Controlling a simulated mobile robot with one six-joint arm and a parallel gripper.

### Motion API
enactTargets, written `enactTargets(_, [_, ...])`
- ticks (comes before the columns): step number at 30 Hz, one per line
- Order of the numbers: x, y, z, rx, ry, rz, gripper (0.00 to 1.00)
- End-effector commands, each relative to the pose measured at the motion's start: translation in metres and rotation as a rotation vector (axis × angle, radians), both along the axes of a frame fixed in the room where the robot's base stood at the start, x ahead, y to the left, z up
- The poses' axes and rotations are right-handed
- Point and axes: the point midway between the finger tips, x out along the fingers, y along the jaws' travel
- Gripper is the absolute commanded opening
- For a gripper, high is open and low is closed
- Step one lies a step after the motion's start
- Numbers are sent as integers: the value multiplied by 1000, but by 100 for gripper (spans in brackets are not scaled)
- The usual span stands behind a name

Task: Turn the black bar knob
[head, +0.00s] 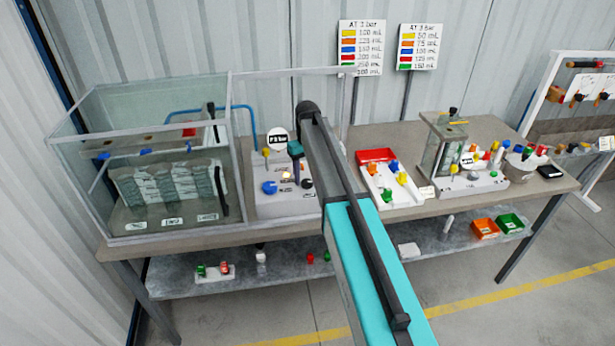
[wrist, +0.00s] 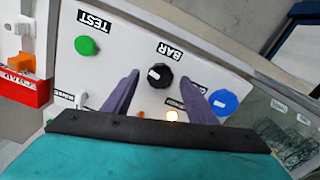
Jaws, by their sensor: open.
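The black bar knob (wrist: 160,76) is a round dial with a white mark, on a white panel beside a label reading BAR. In the head view it appears as a small dark spot (head: 307,183) on the panel. My gripper (wrist: 161,82) is open, its two purple-grey fingers reaching toward the panel with one tip on each side of the knob in the wrist picture. A gap shows between the knob and each finger. I cannot tell whether the tips are level with the knob or still above it. In the head view my gripper (head: 296,168) hangs over the panel.
A blue knob (wrist: 223,102) sits close beside the right finger, and a green button (wrist: 86,46) is at the TEST label. A glass tank (head: 150,170) stands left of the panel, a red-and-white tray (head: 377,157) right.

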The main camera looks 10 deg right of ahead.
Motion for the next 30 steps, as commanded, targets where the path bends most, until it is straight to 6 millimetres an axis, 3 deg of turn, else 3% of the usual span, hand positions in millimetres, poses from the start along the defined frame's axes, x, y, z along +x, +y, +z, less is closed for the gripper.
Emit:
enactTargets(7, [0, 1, -15, 0, 0, 1, 52])
enactTargets(18, [0, 1, -19, 0, -1, 1, 52])
enactTargets(20, [0, 1, -19, 0, -1, 1, 46])
enactTargets(26, [0, 2, -19, 0, 0, 2, 12])
enactTargets(30, [0, 0, -19, -1, 0, 0, 11])
